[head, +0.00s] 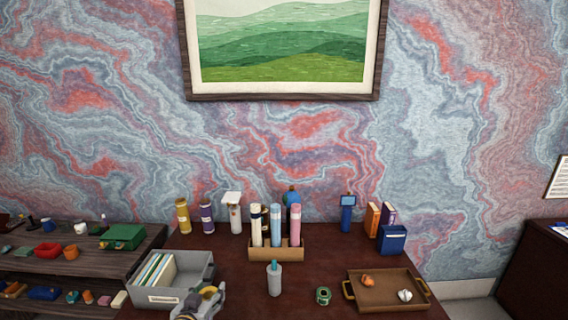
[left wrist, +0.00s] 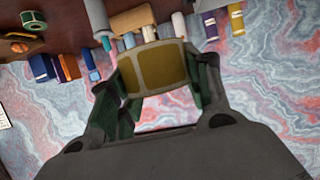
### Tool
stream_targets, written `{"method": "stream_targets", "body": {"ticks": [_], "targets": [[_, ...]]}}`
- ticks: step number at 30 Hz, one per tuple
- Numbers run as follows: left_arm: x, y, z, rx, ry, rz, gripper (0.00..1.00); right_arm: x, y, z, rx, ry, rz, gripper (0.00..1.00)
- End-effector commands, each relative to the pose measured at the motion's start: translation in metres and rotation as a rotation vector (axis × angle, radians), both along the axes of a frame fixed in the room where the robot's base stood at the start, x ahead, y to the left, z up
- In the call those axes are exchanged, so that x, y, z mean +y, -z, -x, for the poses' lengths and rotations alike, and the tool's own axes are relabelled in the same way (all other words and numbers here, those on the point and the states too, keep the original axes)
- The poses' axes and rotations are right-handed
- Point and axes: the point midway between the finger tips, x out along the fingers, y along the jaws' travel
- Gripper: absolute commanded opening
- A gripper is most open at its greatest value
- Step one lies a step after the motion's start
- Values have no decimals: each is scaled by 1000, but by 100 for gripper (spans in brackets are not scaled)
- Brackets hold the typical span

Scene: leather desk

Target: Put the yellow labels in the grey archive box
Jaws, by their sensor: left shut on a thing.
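The grey archive box (head: 181,296) stands at the left front of the desk, with several upright folders in its left part. My left gripper (head: 207,296) is at the box's front right corner in the head view. In the head view the labels are small and partly hidden by the gripper. I cannot tell whether they are over the box or beside it. My right gripper is out of view.
A brown tray (head: 385,298) holds two crumpled pieces. A wooden holder (head: 263,252) with several tubes stands behind. A dark shelf (head: 95,265) is at the left.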

Motion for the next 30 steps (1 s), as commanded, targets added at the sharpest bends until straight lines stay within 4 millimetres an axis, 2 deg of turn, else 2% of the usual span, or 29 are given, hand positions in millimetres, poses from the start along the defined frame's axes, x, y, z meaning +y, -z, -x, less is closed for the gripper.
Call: {"method": "stream_targets", "body": {"ticks": [4, 7, 20, 30], "targets": [[1, -8, -4, -2, 9, -1, 25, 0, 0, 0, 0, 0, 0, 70], [1, -4, -4, 0, 10, 1, 25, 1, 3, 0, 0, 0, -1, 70], [5, 32, 9, 1, -8, 2, 25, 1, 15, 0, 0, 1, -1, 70], [8, 90, 35, 5, -44, 2, 25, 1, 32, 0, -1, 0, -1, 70]]}}
